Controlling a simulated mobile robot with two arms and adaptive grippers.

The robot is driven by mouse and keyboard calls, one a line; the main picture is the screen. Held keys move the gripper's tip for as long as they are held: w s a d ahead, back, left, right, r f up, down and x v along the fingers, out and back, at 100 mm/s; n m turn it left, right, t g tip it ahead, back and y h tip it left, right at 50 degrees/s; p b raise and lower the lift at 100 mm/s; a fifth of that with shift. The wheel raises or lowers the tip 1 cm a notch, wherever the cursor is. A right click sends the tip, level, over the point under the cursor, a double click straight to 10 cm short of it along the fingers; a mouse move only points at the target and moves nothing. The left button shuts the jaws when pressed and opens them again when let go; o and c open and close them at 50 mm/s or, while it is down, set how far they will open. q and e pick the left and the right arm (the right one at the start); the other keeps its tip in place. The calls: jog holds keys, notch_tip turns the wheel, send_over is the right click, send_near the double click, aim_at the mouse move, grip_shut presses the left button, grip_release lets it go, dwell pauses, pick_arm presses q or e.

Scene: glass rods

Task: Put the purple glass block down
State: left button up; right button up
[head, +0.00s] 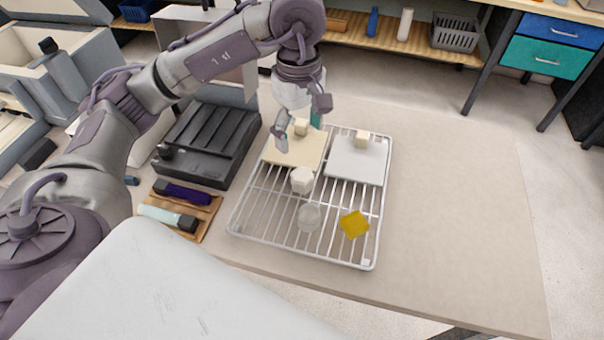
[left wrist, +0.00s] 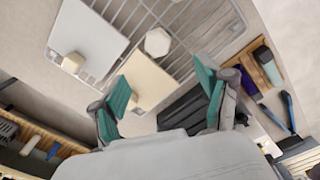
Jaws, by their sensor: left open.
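I see no block that is clearly purple glass in either view. On the wire rack (head: 232,223) lie a yellow piece (head: 354,224), a clear rounded piece (head: 308,217) and a white faceted piece (head: 302,180). My left gripper (head: 299,126) is open above the cream board (head: 286,154) on the rack, near its small cream block (head: 301,128). In the left wrist view its teal fingers (left wrist: 166,94) are wide apart with nothing held between them. The cream board (left wrist: 152,80) and white faceted piece (left wrist: 157,42) show beyond. My right gripper is not in view.
A white board (head: 355,165) with another cream block (head: 361,140) lies on the rack's right. A black ridged case (head: 208,145) stands left of the rack. A wooden tray (head: 206,215) holds a dark purple tool (head: 180,192) and a mint one (head: 165,216). The table's right side is clear.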

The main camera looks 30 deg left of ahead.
aim_at(302, 174)
pick_arm(q)
notch_tip(302, 174, down, 8)
jog(key=shift+f+p, duration=0.2)
jog(key=shift+p, duration=0.3)
jog(key=shift+w+d+f+p, duration=0.15)
jog(key=shift+f+p, duration=0.35)
jog(key=shift+f, duration=0.85)
jog(key=shift+w+f+p, duration=0.1)
jog(key=shift+f+p, duration=0.35)
jog(key=shift+f, duration=0.85)
grip_shut()
jog(key=shift+r, duration=0.15)
